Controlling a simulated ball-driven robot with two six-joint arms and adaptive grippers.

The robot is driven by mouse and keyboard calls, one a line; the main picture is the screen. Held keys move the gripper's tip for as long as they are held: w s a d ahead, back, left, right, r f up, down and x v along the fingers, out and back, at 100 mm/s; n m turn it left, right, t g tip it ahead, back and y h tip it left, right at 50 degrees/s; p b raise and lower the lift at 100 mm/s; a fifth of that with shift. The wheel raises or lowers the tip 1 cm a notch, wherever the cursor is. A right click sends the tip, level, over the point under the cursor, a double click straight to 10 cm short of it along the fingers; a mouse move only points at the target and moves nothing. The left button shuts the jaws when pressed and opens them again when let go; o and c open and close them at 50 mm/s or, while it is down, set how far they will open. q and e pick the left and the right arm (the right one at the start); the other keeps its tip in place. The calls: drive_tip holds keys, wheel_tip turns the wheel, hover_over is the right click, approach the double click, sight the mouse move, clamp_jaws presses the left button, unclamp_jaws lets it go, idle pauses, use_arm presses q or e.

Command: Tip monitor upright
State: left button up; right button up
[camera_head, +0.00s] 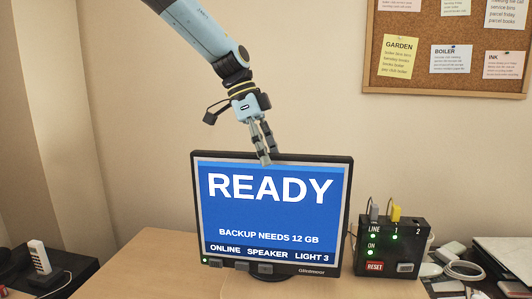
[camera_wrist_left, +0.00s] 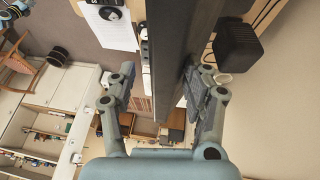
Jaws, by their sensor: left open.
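The monitor (camera_head: 272,215) stands on the desk facing me, with a black frame and a lit blue screen reading "READY" and "BACKUP NEEDS 12 GB". I cannot tell exactly how far it leans. My left gripper (camera_head: 265,158) comes from above, with its fingertips at the middle of the monitor's top edge. In the left wrist view, the monitor's dark edge (camera_wrist_left: 178,45) runs between the two spread fingers of my left gripper (camera_wrist_left: 160,82). The gripper is open; whether a finger touches the monitor is unclear. The monitor's foot is mostly hidden. My right gripper is not in view.
A black box (camera_head: 391,244) with green lights, a red reset button and plugged cables stands right of the monitor. Cables and papers lie further right. A cordless phone (camera_head: 39,257) stands at the left. A cork board (camera_head: 446,50) hangs behind. The desk (camera_head: 150,262) left of the monitor is clear.

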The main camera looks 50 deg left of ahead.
use_arm(q)
drive_tip(key=v, duration=1.2)
drive_tip(key=shift+f, duration=0.1)
